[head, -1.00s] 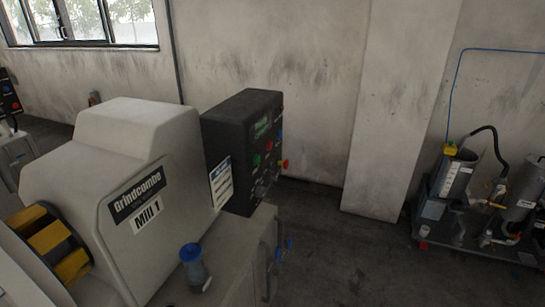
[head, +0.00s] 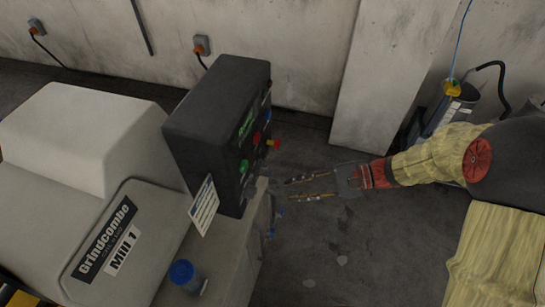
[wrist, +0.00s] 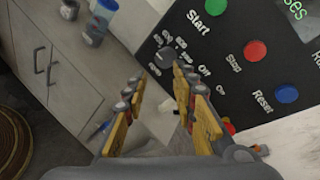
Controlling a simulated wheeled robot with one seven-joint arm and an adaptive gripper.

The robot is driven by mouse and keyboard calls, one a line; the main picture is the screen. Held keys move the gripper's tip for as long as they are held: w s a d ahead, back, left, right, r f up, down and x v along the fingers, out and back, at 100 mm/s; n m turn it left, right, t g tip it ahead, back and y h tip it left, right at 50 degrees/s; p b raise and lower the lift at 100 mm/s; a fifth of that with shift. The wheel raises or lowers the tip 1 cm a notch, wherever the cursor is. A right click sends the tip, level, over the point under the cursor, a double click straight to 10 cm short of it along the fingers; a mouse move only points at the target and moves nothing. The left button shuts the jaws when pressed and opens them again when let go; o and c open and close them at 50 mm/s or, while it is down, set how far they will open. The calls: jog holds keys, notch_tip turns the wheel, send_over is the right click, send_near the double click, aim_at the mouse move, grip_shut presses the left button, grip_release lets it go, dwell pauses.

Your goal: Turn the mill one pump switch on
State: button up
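The Mill 1 machine (head: 95,170) stands at the left in the head view, with its black control box (head: 205,130) beside it. In the wrist view the panel (wrist: 236,78) shows a green Start button (wrist: 216,6), a red Stop button (wrist: 255,50), a blue Reset button (wrist: 287,93) and a grey rotary knob (wrist: 165,57) with small labels around it. Off and On labels show near my right finger, which hides part of the panel there. I cannot read which control is the pump switch. My gripper (head: 282,188) is open and empty, just right of the box's lower front.
A blue-capped jar (head: 184,275) stands on the mill's cabinet (head: 225,255) and also shows in the wrist view (wrist: 98,20). A pump unit (head: 455,105) stands beyond my arm at the right.

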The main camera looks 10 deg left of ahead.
aim_at(268, 167)
jog(key=w+a+f+m+t+y+p, duration=0.1)
jog(key=w+f+m+t+y+p, duration=0.25)
jog(key=w+m, duration=0.3)
jog(key=shift+n+y, duration=0.35)
jog(key=shift+n, duration=0.2)
jog(key=a, duration=0.2)
jog(key=w+a, duration=0.1)
jog(key=a, duration=0.4)
jog(key=shift+w+a, duration=0.2)
jog(key=shift+a, duration=0.2)
grip_shut()
